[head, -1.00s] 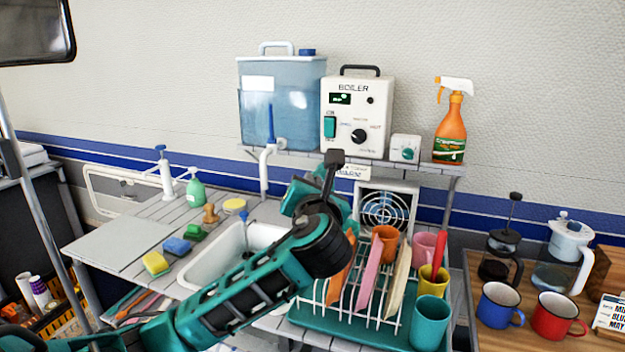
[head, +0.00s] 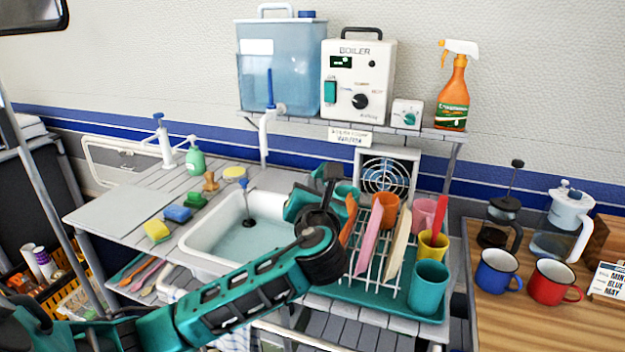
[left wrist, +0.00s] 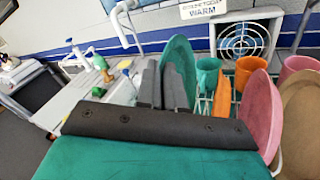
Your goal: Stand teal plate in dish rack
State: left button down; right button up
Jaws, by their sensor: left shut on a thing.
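The teal plate (left wrist: 179,62) stands on edge, upright, in the left wrist view. My left gripper (left wrist: 162,90) is shut on it, and the dark fingers hide its lower part. In the head view my left gripper (head: 332,180) is at the left end of the dish rack; the arm and hand hide most of the plate there, so I cannot tell whether it touches the rack. The white wire dish rack (head: 390,292) sits on a teal tray and holds an orange plate (head: 348,222), a pink plate (head: 368,238) and a beige plate (head: 397,245). My right gripper is not in view.
Several cups crowd the rack, including a teal cup (head: 428,287), a yellow cup (head: 433,246) and an orange cup (head: 387,207). The sink (head: 240,236) is left of the rack. A shelf with the boiler (head: 358,85) runs above. Mugs stand on the wooden counter (head: 500,318) at right.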

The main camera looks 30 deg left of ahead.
pick_arm(q)
jog(key=shift+f+b, duration=0.5)
jog(key=shift+f, duration=2.05)
jog(key=c, duration=1.2)
grip_release()
jog(key=shift+f, duration=0.1)
jog(key=v, duration=1.3)
jog(key=shift+p, duration=0.4)
